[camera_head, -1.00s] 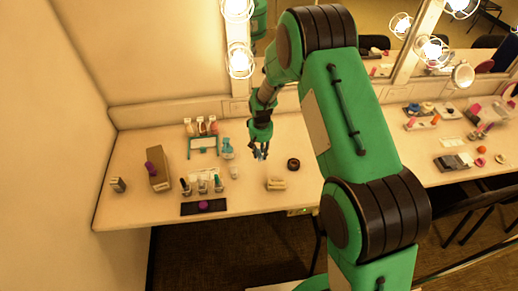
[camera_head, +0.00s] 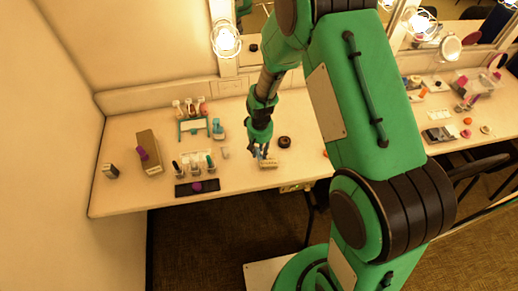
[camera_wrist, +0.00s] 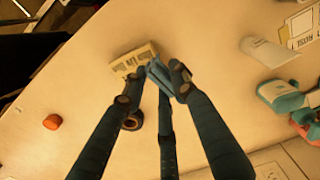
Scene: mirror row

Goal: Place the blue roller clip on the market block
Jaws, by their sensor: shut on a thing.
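The market block (camera_head: 269,164), a small cream block, lies near the front edge of the counter. It also shows in the wrist view (camera_wrist: 128,64), with dark lettering on it. My gripper (camera_head: 260,151) is just above and behind the block. In the wrist view its fingers (camera_wrist: 157,78) are shut on the blue roller clip (camera_wrist: 157,71), which is partly hidden by them. The clip overlaps the block's near right end in that view. I cannot tell whether they touch.
A dark ring (camera_head: 284,142) sits right of my gripper. An orange round item (camera_wrist: 53,122) lies on the left in the wrist view. The counter around the block is mostly clear.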

